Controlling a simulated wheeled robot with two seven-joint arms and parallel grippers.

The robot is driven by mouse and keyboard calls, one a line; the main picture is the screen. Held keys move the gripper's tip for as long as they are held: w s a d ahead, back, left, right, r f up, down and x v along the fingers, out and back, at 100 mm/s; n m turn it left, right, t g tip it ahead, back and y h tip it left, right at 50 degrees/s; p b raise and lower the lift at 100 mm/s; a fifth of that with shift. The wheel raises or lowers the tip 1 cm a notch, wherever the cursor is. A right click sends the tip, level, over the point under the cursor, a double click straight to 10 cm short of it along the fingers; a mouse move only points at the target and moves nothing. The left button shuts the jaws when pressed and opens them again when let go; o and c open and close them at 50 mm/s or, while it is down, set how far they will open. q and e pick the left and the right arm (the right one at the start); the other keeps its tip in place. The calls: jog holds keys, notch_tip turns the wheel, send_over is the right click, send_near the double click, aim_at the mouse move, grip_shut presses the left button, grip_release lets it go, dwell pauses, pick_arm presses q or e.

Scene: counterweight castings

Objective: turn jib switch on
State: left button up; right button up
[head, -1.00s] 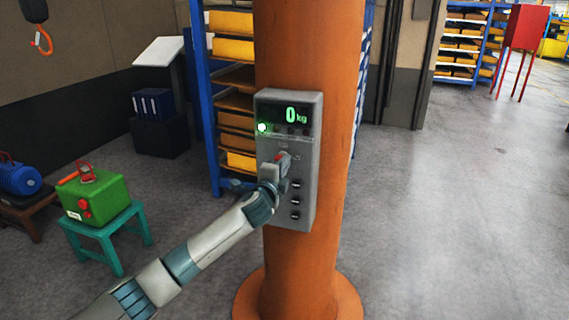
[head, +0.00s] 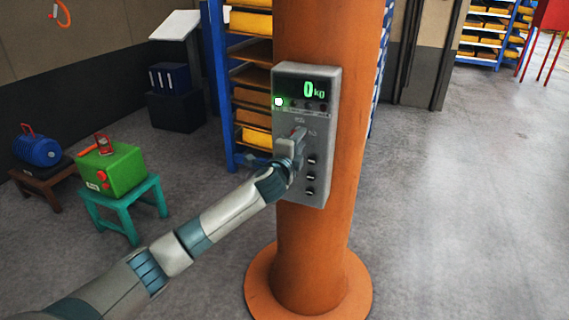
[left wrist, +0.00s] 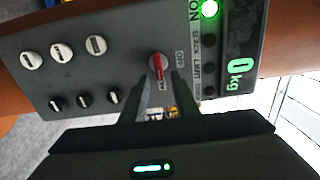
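The grey control panel (head: 319,150) is fixed to the orange column. It has a display (head: 308,90) reading 0 kg and a lit green-white lamp (head: 279,101), which is marked ON in the left wrist view (left wrist: 209,9). The red-handled rotary switch (left wrist: 158,66) sits on the panel between OFF and ON markings; its handle end points toward the lower marking, which looks like ON. My left gripper (left wrist: 162,78) is at the switch, its two fingers apart on either side of the red handle, with a gap visible. My right gripper is in neither view.
Several black and white knobs (left wrist: 61,52) sit beside the switch on the panel. A green box (head: 120,170) on a teal stool (head: 125,206) and a blue motor-like unit (head: 37,148) stand at left. Floor to the right is clear.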

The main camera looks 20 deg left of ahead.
pick_arm(q)
jog(key=s+b, duration=0.5)
jog(key=s, duration=1.1)
jog(key=shift+s+a, duration=0.25)
jog(key=shift+f, duration=0.15)
